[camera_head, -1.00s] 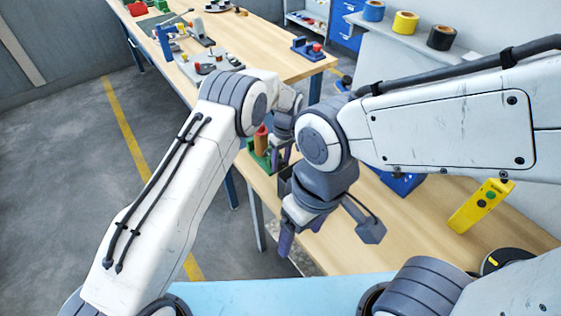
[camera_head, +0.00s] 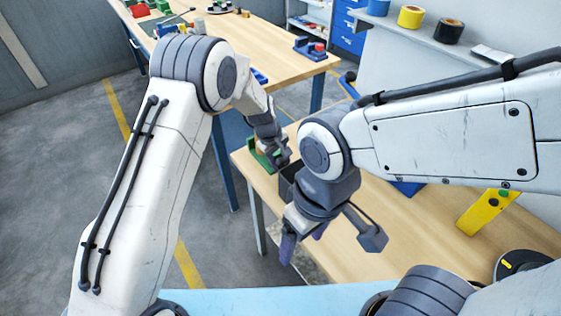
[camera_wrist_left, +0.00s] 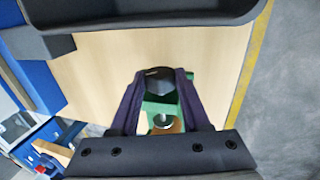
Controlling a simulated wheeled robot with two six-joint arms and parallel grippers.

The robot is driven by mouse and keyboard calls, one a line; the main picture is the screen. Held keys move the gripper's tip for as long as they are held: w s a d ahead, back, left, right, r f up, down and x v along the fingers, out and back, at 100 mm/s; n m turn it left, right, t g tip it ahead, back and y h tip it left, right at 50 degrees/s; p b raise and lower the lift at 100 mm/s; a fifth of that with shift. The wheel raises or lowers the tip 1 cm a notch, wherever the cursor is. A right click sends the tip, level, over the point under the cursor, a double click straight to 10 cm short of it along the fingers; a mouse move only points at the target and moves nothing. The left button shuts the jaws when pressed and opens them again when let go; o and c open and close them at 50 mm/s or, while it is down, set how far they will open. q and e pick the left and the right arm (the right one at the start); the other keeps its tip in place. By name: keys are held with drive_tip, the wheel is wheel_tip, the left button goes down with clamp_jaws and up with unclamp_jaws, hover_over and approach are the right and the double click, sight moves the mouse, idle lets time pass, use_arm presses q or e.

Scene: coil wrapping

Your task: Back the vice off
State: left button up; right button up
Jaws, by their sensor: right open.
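The green vice (camera_head: 258,158) sits at the near-left end of the wooden bench, partly hidden by my left gripper (camera_head: 278,158). In the left wrist view the vice (camera_wrist_left: 160,107) shows between the two purple fingers of my left gripper (camera_wrist_left: 160,75). A dark, blunt knob (camera_wrist_left: 158,82) lies between the fingertips, with no clear gap on either side. I cannot tell whether they grip it. A metal screw end shows below it. My right gripper (camera_head: 303,242) is open and empty, hanging in front of the bench's near edge.
A shelf with tape rolls (camera_head: 410,16) is behind.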

use_arm(q)
drive_tip(key=o, duration=0.4)
drive_tip(key=shift+c, duration=0.2)
drive_tip(key=shift+r, duration=0.15)
drive_tip(key=b+v, duration=0.1)
drive_tip(key=v, duration=0.9)
drive_tip(key=shift+b, duration=0.35)
drive_tip(key=shift+r, duration=0.15)
